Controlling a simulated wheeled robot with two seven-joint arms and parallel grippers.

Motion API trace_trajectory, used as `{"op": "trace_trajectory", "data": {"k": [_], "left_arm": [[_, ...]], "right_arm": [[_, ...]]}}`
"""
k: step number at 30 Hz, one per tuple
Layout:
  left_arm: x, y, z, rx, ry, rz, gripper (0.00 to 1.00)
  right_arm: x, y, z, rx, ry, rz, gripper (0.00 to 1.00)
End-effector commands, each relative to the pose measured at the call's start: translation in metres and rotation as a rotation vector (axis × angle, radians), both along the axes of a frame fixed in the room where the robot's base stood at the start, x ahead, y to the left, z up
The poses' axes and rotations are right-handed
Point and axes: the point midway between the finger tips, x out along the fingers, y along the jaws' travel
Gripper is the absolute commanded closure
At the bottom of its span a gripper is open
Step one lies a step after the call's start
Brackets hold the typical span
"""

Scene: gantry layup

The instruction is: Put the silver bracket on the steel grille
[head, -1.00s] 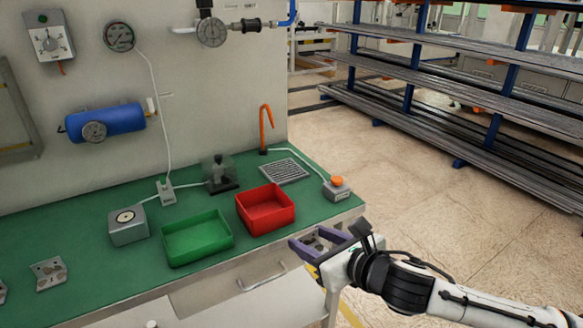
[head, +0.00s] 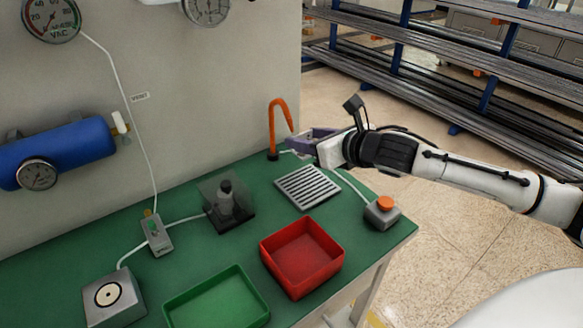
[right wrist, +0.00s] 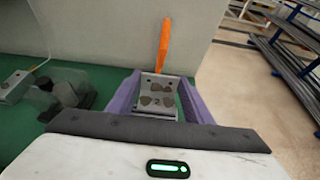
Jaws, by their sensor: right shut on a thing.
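The silver bracket (right wrist: 157,98), a grey plate with dark round marks, sits between the purple fingers of my right gripper (right wrist: 152,100) in the right wrist view. That gripper is shut on it. In the head view the right gripper (head: 302,143) is above the back right of the green bench, just behind the steel grille (head: 308,187). The bracket is mostly hidden by the fingers there. The grille is a slotted grey plate lying flat on the bench with nothing on it. My left gripper is not in view.
An orange hooked post (head: 274,130) stands close by the right gripper. A red bin (head: 301,258), a green bin (head: 216,302), a block with an orange button (head: 382,211) and a dark clamp-like fixture (head: 229,201) surround the grille. The wall is behind.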

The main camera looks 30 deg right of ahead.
Motion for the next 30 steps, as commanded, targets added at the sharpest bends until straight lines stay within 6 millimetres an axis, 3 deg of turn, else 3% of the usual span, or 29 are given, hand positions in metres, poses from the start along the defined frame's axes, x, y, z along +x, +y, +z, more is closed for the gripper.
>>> {"op": "trace_trajectory", "data": {"k": [6, 18, 30], "left_arm": [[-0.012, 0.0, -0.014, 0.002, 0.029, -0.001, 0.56], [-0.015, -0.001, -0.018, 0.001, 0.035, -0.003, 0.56], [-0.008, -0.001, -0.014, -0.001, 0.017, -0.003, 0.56]], "right_arm": [[-0.001, 0.001, -0.042, 0.005, 0.006, -0.001, 0.76], [-0.001, 0.0, -0.09, 0.003, 0.003, -0.002, 0.76], [-0.001, 0.0, -0.099, -0.001, 0.001, 0.001, 0.76]]}}
